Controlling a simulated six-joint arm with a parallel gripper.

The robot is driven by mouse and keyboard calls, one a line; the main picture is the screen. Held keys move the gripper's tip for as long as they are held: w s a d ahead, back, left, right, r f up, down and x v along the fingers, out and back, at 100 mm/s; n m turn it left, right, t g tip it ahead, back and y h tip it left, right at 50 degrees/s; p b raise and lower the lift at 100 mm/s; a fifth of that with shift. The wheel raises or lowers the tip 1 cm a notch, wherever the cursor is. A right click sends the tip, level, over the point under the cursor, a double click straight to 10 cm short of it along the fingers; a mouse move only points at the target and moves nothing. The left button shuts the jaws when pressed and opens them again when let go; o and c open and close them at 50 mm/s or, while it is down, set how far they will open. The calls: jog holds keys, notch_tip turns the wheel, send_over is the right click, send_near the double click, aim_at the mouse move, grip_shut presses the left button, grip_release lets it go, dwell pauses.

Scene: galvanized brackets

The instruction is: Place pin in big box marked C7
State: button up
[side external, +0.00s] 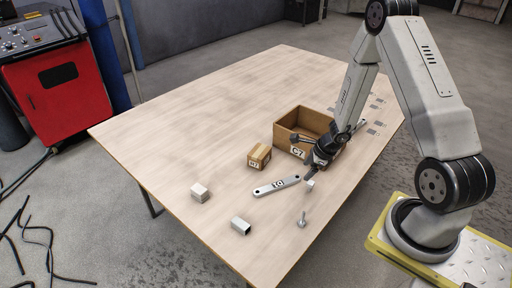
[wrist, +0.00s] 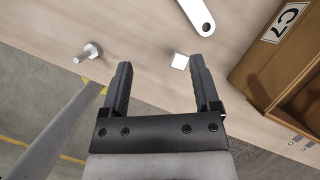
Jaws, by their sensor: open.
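The pin (side external: 302,219), a grey metal piece with a wider end, is on the table near its front right edge. In the wrist view the pin (wrist: 88,53) lies to the left, outside my left finger. The big open brown box marked C7 (side external: 289,147) stands behind my gripper; its labelled wall (wrist: 262,62) shows at the right of the wrist view. My gripper (side external: 315,166) is open and empty above the table, between the box and the pin. Its two fingers (wrist: 163,62) are apart. My arm hides part of the box's right side.
A small pale block (side external: 310,184) sits just below my gripper. Two metal blocks (side external: 199,192) (side external: 240,226) are farther left. The table's (side external: 200,130) back left is clear.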

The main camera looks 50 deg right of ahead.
aim_at(311, 182)
jog(key=d+f+m, duration=0.1)
jog(key=s+d+f+m, duration=0.1)
jog(key=d+f+m, duration=0.1)
jog(key=s+d+f+m+h, duration=0.1)
jog(key=f+m, duration=0.1)
jog(key=shift+s+d, duration=0.1)
jog(key=shift+d, duration=0.2)
jog(key=shift+x, duration=1.25)
jog(key=shift+x, duration=2.55)
jog(key=shift+a, duration=0.1)
jog(key=shift+c, duration=0.2)
grip_shut()
